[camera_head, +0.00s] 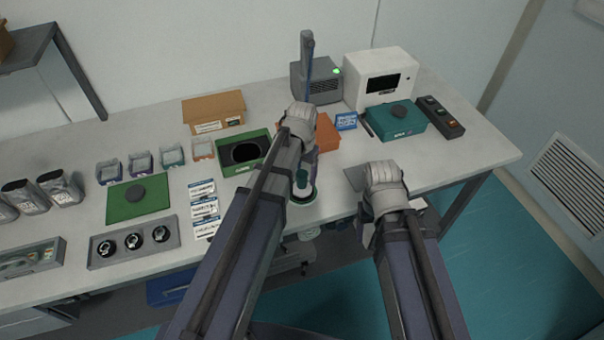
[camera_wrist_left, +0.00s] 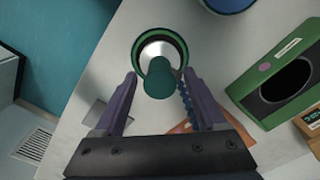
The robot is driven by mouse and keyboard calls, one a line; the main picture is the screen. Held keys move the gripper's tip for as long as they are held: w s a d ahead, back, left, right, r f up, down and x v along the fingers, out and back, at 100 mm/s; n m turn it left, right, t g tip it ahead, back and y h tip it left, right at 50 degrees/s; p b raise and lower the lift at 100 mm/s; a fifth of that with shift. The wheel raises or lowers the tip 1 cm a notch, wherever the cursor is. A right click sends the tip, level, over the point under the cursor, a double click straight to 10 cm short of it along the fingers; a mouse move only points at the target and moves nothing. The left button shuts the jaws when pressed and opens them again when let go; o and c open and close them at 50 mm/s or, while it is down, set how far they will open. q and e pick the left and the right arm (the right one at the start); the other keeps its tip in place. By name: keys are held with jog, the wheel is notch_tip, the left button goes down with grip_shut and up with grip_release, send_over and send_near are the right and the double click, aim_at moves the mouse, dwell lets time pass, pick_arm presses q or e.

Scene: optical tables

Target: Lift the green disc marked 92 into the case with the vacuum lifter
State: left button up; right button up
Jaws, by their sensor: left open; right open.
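The vacuum lifter (camera_head: 301,184), with a teal handle, stands upright near the table's front edge in a green-rimmed round base. In the left wrist view the lifter (camera_wrist_left: 158,80) shows from above, with a silver dome below its handle. My left gripper (camera_wrist_left: 159,78) is open, its purple fingers on either side of the handle with gaps visible. In the head view my left gripper (camera_head: 306,178) partly covers the lifter. The green case (camera_head: 231,170), with a black round opening, lies to its left. My right gripper (camera_head: 371,228) is open by the front edge, fingers mostly hidden. I cannot read a 92 on any disc.
A grey tray (camera_head: 104,260) holds several round parts. White labelled cards (camera_head: 203,208) lie between mat and case. A blue round container (camera_wrist_left: 228,4) is near the lifter. A teal box (camera_head: 398,122) stands back right.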

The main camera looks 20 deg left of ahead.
pick_arm(q)
notch_tip(320, 180, down, 2)
jog(key=shift+f+b, duration=0.15)
jog(key=shift+b, duration=0.55)
pick_arm(e)
notch_tip(320, 180, down, 2)
jog(key=shift+f, duration=0.2)
pick_arm(q)
grip_shut()
dwell(0.4)
pick_arm(e)
jog(key=shift+r, duration=0.1)
